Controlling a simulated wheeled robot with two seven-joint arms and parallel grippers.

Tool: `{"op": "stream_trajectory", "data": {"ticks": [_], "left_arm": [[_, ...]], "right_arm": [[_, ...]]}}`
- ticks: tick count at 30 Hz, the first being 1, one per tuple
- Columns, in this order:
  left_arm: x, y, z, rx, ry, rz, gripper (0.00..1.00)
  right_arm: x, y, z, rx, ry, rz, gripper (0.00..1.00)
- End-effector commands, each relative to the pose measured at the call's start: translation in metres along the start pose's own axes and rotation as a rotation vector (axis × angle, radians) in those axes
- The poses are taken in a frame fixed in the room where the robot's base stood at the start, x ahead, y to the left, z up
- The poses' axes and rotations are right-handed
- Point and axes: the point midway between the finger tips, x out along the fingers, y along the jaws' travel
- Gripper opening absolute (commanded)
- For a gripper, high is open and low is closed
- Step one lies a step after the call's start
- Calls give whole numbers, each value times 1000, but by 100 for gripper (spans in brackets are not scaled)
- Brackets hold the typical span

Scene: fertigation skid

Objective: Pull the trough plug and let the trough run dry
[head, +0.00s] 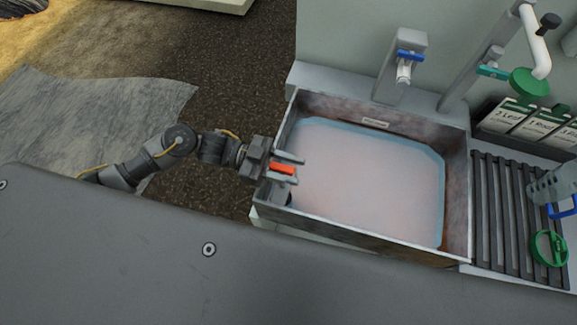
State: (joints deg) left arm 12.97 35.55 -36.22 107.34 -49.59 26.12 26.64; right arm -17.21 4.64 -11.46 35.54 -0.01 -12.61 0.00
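The steel trough (458,190) stands right of centre in the head view. Cloudy pinkish water (365,180) with a pale blue edge covers most of its inside. My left gripper (287,168) reaches over the trough's left wall, its fingers pointing right. It is shut on a red-orange piece, likely the plug's handle (282,169); any lower part is hidden. A dark spot shows just below the fingers inside the near left corner; I cannot tell whether it is the drain. My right gripper is not in view.
A tap with a blue handle (410,56) stands behind the trough. A slatted rack (495,215) on the right holds a grey jug (553,186) and a green ring (548,248). Label cards (535,120) and a green-ended white pipe (536,50) stand behind it.

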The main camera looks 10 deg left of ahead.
Motion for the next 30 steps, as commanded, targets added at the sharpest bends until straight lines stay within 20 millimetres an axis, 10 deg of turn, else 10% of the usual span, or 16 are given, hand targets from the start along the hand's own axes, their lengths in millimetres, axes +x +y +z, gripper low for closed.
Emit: {"op": "stream_trajectory", "data": {"ticks": [8,30], "left_arm": [[-4,0,2,-2,-3,0,38],[-108,0,1,-2,-2,0,38]], "right_arm": [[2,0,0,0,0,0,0],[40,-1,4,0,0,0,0]]}}
